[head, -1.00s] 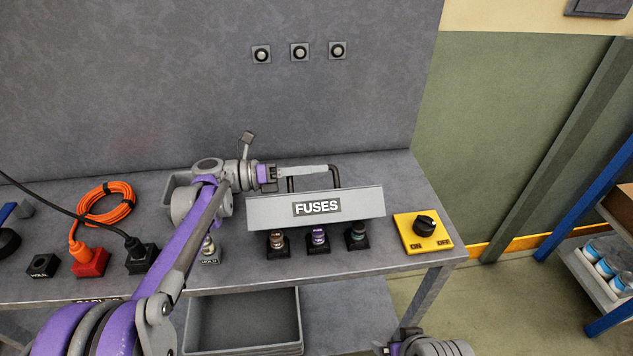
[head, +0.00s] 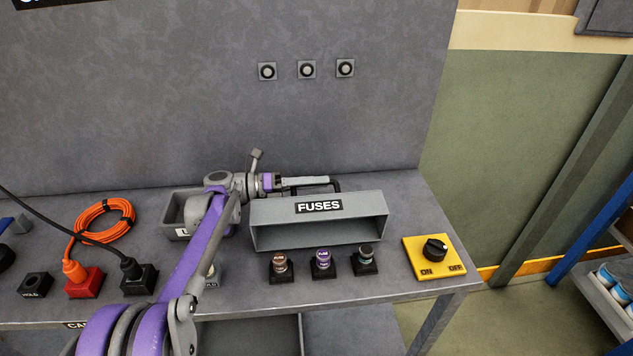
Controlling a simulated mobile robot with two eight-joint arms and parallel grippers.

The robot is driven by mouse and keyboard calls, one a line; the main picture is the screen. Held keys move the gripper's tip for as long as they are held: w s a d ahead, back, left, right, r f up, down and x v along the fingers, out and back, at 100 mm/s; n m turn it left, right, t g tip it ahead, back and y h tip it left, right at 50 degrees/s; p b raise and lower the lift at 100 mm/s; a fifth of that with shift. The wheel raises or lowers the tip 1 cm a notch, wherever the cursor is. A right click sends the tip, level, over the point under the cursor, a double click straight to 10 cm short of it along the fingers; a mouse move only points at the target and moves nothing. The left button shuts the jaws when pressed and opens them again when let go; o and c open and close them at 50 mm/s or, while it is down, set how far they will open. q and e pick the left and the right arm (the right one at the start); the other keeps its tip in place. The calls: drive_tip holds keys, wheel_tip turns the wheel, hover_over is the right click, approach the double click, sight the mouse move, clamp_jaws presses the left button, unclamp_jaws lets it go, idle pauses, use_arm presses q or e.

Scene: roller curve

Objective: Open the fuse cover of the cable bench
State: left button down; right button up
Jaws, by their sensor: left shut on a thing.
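The grey fuse cover (head: 318,208), with a "FUSES" label, is tilted up and back on the bench (head: 350,300), and its hollow inside shows from the front. Its black handle (head: 336,184) sticks out behind the top. My left gripper (head: 305,182) is shut on the handle, behind the cover's upper edge; the fingers hide part of the handle. Three fuses stand uncovered in front of the cover: a brown one (head: 280,262), a purple one (head: 323,258) and a dark green one (head: 366,254). My right gripper is out of view.
A yellow plate with a black on/off knob (head: 434,250) sits right of the fuses. At left are an orange cable coil (head: 104,220), a red plug block (head: 84,282) and black sockets. A grey bin (head: 173,212) stands behind my left arm. The wall rises behind the bench.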

use_arm(q)
drive_tip(key=shift+s+d+f, duration=0.1)
drive_tip(key=shift+s+f, duration=0.05)
drive_tip(key=shift+f, duration=0.1)
drive_tip(key=c, duration=1)
unclamp_jaws()
drive_tip(key=shift+c, duration=0.2)
drive_tip(key=shift+o, duration=1)
drive_tip(key=shift+r, duration=0.15)
drive_tip(key=shift+a, duration=0.3)
drive_tip(key=a, duration=1)
drive_tip(key=shift+s+a, duration=0.15)
drive_tip(key=shift+s, duration=0.3)
